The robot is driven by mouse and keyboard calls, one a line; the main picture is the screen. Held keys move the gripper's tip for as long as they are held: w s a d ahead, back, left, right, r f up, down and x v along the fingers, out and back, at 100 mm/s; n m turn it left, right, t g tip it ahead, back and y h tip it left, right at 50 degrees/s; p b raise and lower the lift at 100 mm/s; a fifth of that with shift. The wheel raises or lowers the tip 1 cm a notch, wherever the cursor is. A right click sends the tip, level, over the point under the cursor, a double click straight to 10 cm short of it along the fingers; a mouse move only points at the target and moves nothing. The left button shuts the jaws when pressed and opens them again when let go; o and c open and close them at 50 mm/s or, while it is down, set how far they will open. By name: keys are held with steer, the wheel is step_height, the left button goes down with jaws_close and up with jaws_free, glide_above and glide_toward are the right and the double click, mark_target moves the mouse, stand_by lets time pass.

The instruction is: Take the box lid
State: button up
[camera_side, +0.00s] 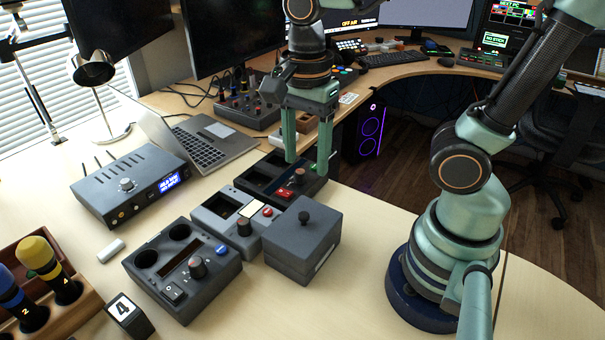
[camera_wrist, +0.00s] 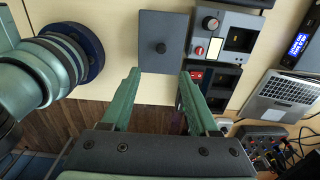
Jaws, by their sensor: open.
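The inside of the box is hidden.
Control modules (camera_side: 228,217) stand close to the box's left, and another module (camera_side: 283,180) stands behind, beneath my fingers. A larger module (camera_side: 186,268) is front left. A laptop (camera_side: 205,145) and a blue-lit unit (camera_side: 132,186) are farther back. The desk in front of the box is clear.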

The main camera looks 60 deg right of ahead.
glide_above(304, 214)
step_height(304, 214, down, 6)
steer(key=shift+s+d+r, duration=0.1)
steer(key=shift+d+r, duration=0.05)
steer(key=shift+r, duration=0.1)
steer(key=shift+a+f, duration=0.2)
steer(key=shift+f, duration=2.8)
jaws_close()
